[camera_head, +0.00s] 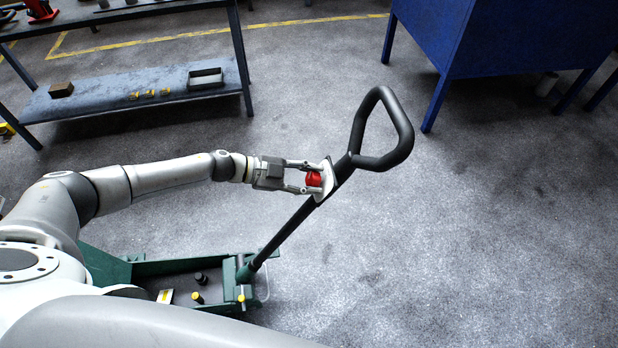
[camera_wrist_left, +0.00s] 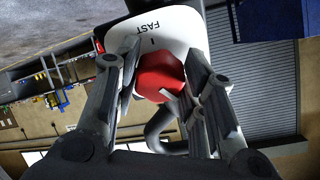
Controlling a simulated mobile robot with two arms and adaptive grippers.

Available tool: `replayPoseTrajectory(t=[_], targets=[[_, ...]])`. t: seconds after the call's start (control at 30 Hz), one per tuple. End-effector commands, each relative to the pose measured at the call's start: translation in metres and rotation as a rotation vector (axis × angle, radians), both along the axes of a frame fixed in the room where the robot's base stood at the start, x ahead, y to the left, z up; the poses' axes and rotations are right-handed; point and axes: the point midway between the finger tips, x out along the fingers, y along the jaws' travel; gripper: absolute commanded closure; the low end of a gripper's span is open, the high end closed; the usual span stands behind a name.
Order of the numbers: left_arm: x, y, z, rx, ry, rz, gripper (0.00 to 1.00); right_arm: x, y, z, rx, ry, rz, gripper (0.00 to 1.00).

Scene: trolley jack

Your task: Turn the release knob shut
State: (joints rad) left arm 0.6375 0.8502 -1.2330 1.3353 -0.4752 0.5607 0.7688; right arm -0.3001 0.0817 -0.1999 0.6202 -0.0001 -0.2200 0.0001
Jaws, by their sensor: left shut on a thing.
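The red release knob (camera_head: 314,179) sits on a pale plate (camera_head: 327,178) on the black handle (camera_head: 300,217) of the trolley jack (camera_head: 170,268). My left gripper (camera_head: 312,178) reaches in from the left and is shut on the knob, one finger on each side. In the left wrist view the red knob (camera_wrist_left: 160,77) shows between the two fingers (camera_wrist_left: 158,92), with a pale mark on it. The plate behind it (camera_wrist_left: 170,28) carries the word FAST and a short dark line. My right gripper is not in view.
A grey workbench (camera_head: 130,95) with a lower shelf stands at the upper left, with a small tray (camera_head: 206,78) on it. A blue cabinet (camera_head: 500,38) stands at the upper right. The handle's black loop grip (camera_head: 402,130) rises beside my gripper. The floor at right is clear.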

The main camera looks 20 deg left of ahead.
Motion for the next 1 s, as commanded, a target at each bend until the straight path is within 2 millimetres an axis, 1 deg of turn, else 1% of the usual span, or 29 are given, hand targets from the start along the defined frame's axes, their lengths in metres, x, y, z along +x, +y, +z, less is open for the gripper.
replayPoseTrajectory(t=[0.2,0.5,0.73,1.0], targets=[[0.0008,-0.0002,0.0001,0.082,-0.153,-0.096,0.86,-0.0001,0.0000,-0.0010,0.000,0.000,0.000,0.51],[0.0009,-0.0005,0.0004,0.174,-0.319,-0.203,0.86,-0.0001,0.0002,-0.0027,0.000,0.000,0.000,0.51],[0.0011,-0.0005,0.0006,0.214,-0.392,-0.248,0.86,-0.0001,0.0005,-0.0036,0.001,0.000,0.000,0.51],[0.0009,-0.0006,0.0006,0.231,-0.422,-0.269,0.86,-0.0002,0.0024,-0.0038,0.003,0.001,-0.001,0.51]])
